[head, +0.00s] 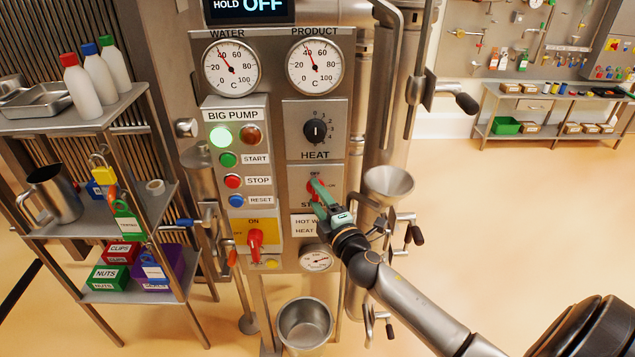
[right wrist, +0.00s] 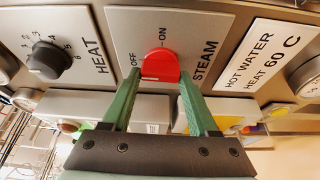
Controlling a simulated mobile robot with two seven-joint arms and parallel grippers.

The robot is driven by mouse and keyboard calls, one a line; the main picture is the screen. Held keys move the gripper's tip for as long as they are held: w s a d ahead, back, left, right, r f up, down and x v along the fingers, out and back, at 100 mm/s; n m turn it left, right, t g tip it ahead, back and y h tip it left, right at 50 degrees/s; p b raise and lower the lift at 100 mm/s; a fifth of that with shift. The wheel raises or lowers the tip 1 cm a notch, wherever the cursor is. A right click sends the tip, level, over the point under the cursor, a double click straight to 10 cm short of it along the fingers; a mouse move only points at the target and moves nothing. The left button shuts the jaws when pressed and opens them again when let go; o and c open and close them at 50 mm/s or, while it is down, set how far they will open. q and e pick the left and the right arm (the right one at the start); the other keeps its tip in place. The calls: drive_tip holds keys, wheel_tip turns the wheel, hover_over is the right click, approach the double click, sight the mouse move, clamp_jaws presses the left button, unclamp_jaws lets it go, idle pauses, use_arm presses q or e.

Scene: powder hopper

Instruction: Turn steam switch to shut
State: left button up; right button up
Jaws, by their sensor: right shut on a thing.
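The steam switch is a round red knob (right wrist: 160,64) on a grey plate marked STEAM, with OFF and ON labels beside it. A small white mark shows at its lower edge in the right wrist view, near the OFF side. In the head view the red knob (head: 312,184) is partly hidden by my right gripper (head: 319,187). My right gripper's green fingers (right wrist: 160,78) are at either side of the knob and shut on it. My left gripper is not in view.
The black HEAT knob (head: 316,131) sits just above. The red lever switch (head: 254,242) and push buttons (head: 231,181) are to the left. A steel funnel (head: 389,184) and pipes stand close on the right.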

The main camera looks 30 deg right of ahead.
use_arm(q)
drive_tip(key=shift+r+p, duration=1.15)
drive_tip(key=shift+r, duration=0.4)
use_arm(e)
drive_tip(key=shift+o, duration=0.2)
drive_tip(key=shift+n+g, duration=0.4)
drive_tip(key=shift+n, duration=0.4)
drive_tip(key=o, duration=1.3)
drive_tip(key=shift+o, duration=0.2)
use_arm(q)
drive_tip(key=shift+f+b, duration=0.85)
drive_tip(key=shift+b, duration=0.05)
use_arm(e)
drive_tip(key=s+a, duration=0.2)
drive_tip(key=s, duration=1)
drive_tip(key=shift+s+r, duration=0.2)
drive_tip(key=shift+r, duration=0.1)
